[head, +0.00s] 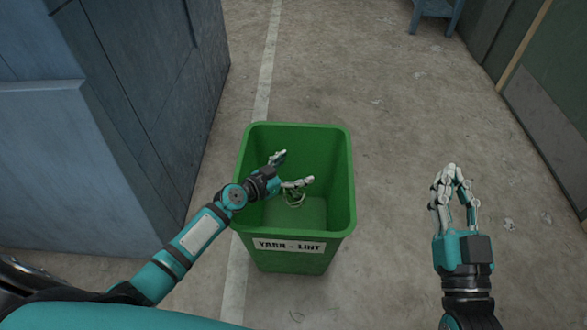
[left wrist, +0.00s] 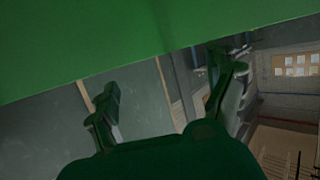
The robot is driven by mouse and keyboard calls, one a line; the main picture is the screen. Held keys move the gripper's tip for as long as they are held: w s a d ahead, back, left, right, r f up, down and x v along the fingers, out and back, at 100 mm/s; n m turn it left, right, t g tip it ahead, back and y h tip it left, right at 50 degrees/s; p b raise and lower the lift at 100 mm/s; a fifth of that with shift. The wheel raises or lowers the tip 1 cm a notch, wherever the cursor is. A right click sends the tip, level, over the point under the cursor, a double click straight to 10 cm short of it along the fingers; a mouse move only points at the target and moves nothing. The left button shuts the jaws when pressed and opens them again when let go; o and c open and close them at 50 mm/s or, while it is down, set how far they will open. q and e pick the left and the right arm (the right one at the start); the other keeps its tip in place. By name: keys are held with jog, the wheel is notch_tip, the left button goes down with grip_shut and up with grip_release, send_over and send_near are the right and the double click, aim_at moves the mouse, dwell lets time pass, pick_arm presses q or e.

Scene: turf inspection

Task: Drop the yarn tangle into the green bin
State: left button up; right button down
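The green bin (head: 345,215) stands upright on the floor in the middle of the head view, with a "YARN - LINT" label on its near side. My left gripper (head: 297,169) reaches over its left rim into the opening, fingers spread apart.
A blue-grey cabinet (head: 130,110) stands at the left. A green wall panel (head: 555,90) runs along the right. A blue stand (head: 435,12) is at the far top. The concrete floor (head: 395,100) behind and right of the bin is clear, with a pale painted line.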

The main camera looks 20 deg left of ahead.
pick_arm(q)
jog(key=shift+o, duration=0.4)
jog(key=v, duration=1.2)
